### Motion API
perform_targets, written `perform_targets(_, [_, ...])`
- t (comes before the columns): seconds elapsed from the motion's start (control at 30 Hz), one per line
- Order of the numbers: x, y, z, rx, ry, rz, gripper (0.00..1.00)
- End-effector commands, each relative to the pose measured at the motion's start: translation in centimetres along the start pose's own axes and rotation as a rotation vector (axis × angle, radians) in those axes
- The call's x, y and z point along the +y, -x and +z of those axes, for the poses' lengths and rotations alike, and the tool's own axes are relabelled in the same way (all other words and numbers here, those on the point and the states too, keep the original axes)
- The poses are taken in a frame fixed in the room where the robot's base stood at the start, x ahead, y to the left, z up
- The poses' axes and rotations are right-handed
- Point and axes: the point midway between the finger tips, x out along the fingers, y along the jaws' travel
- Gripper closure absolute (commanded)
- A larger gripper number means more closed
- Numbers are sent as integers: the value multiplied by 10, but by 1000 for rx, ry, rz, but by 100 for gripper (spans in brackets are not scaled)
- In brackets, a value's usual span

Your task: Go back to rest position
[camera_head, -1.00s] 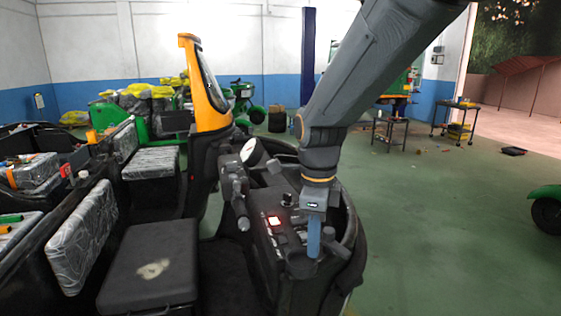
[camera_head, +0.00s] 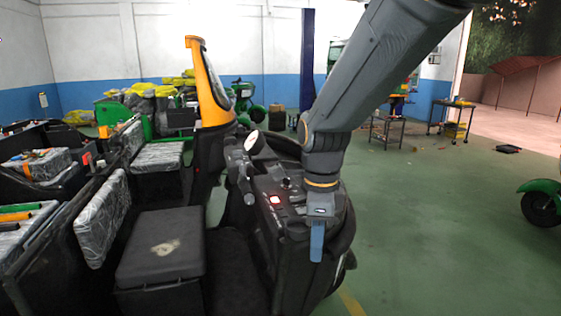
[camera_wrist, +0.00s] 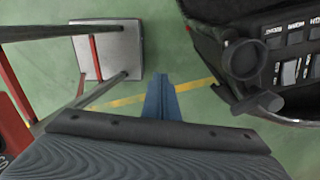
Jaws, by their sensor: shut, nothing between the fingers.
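My gripper (camera_head: 317,242) points down in front of the rickshaw's black dashboard (camera_head: 282,213), with its blue fingers shut and nothing between them. In the wrist view my gripper (camera_wrist: 163,84) shows its blue fingers together over the green floor. The dashboard's switch panel (camera_wrist: 290,50) lies to its right there, apart from the fingers. In the head view the fingers overlap the dashboard's right end; whether they touch it cannot be told from that view alone.
The rickshaw's orange windshield post (camera_head: 209,85) and black seat box (camera_head: 163,250) stand to the left. A small metal table (camera_wrist: 108,50) shows in the wrist view. Green floor (camera_head: 430,230) is open to the right, with a green vehicle (camera_head: 543,203) at the edge.

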Motion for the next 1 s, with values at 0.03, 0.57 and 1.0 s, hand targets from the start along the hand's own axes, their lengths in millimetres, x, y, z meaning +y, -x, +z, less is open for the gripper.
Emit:
perform_targets(0.03, [0, -2, -3, -1, 22, -2, 100])
perform_targets(0.57, [13, -43, -49, -1, 578, -40, 100])
perform_targets(1.0, [46, -99, -111, 57, 1441, -94, 100])
